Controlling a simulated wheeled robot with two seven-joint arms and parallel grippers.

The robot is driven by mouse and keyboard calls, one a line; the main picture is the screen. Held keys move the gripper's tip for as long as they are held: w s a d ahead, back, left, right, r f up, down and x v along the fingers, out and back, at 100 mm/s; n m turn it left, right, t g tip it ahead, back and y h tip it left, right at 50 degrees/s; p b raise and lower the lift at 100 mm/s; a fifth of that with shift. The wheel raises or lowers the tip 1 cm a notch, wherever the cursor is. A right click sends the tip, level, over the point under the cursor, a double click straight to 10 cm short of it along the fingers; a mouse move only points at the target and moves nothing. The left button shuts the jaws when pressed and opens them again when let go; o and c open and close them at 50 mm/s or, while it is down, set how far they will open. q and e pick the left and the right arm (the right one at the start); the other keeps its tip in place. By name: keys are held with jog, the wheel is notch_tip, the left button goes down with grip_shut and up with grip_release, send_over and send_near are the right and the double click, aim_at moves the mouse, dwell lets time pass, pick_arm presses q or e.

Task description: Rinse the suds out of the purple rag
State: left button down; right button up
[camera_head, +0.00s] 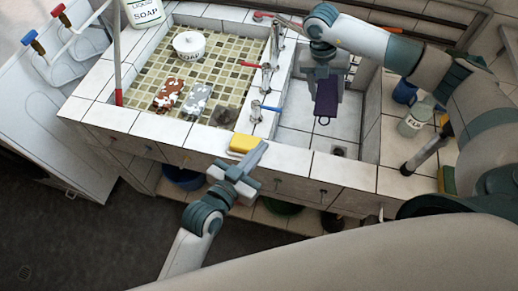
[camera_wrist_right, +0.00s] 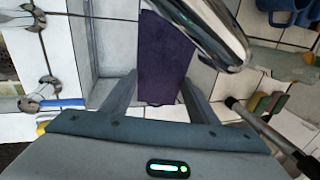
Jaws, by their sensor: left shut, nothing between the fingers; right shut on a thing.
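The purple rag (camera_head: 326,101) hangs from my right gripper (camera_head: 322,78) inside the right basin (camera_head: 305,135), above its white tiled floor. In the right wrist view the rag (camera_wrist_right: 163,50) sits between the two fingers (camera_wrist_right: 161,92); I cannot make out suds on it. A metal spout (camera_wrist_right: 212,25) passes close over the rag's right side in that view, and I see no water. The blue tap handle (camera_head: 264,106) and red tap handle (camera_head: 253,65) are on the divider. My left gripper (camera_head: 262,148) is shut and empty at the front counter, near the yellow sponge (camera_head: 243,143).
The left tiled basin holds a brown-and-white rag (camera_head: 168,93), a grey-and-white rag (camera_head: 197,99), a soap dish (camera_head: 189,45) and a dark lump (camera_head: 223,116). A soap jug (camera_head: 144,12) stands behind. A jar (camera_head: 412,123) and blue mug (camera_head: 404,91) stand right of the basin.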

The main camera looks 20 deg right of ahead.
aim_at(315, 110)
jog(key=shift+s+a+p, duration=0.15)
jog(key=shift+s+a, duration=0.15)
jog(key=shift+a, duration=0.5)
jog(key=shift+s+a+p, duration=0.2)
jog(key=shift+s+a, duration=0.05)
jog(key=shift+a, duration=0.6)
jog(key=shift+s+a+p, duration=0.15)
jog(key=shift+s+a, duration=0.15)
jog(key=shift+a, duration=0.5)
jog(key=s+a+r+p, duration=0.1)
jog(key=a+r+p, duration=0.2)
jog(key=a+r, duration=0.1)
jog(key=shift+s+a, duration=0.3)
jog(key=shift+a, duration=0.1)
jog(key=shift+d, duration=0.15)
dwell(1.3)
